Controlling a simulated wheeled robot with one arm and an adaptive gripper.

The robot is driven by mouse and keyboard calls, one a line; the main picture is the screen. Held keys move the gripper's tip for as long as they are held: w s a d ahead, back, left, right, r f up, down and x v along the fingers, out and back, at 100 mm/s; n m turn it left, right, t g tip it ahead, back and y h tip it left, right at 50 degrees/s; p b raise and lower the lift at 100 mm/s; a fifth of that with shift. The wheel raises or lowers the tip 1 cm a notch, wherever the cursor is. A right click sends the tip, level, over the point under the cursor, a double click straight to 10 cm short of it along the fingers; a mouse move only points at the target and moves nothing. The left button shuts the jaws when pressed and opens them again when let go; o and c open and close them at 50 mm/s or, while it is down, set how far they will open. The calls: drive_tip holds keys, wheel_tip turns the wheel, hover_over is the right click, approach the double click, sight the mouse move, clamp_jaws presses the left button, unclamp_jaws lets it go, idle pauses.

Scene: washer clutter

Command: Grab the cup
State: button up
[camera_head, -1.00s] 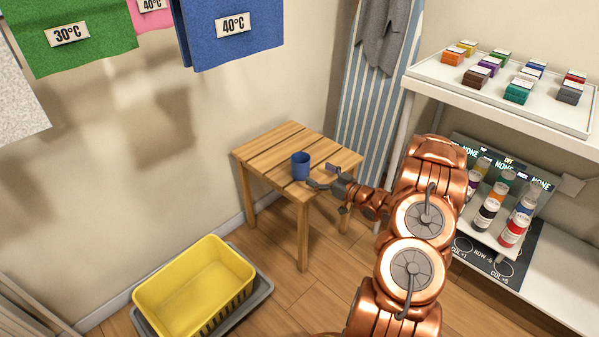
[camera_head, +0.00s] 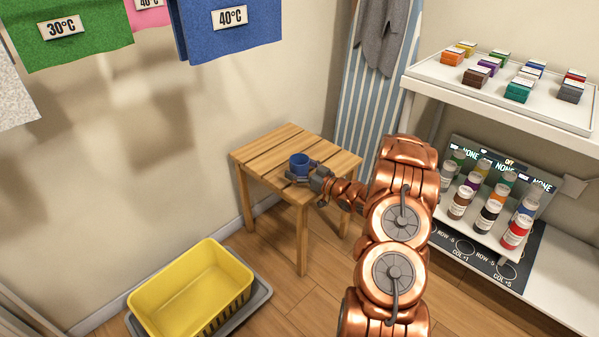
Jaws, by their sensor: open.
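A blue cup (camera_head: 299,163) stands upright on a small slatted wooden table (camera_head: 270,147), near its front edge. My gripper (camera_head: 299,178) is at the cup, its dark fingers open and reaching in from the right. One finger shows in front of the cup's lower part and the other at its right side. The fingers hide the cup's base. I cannot tell whether they touch it.
A yellow basket (camera_head: 190,285) sits on a grey tray on the floor at the lower left. A white shelf unit (camera_head: 440,92) with small coloured boxes and several bottles (camera_head: 488,214) stands at the right. A striped ironing board (camera_head: 372,110) leans behind the table.

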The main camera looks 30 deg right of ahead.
drive_tip(key=shift+c, duration=0.3)
drive_tip(key=c, duration=1.1)
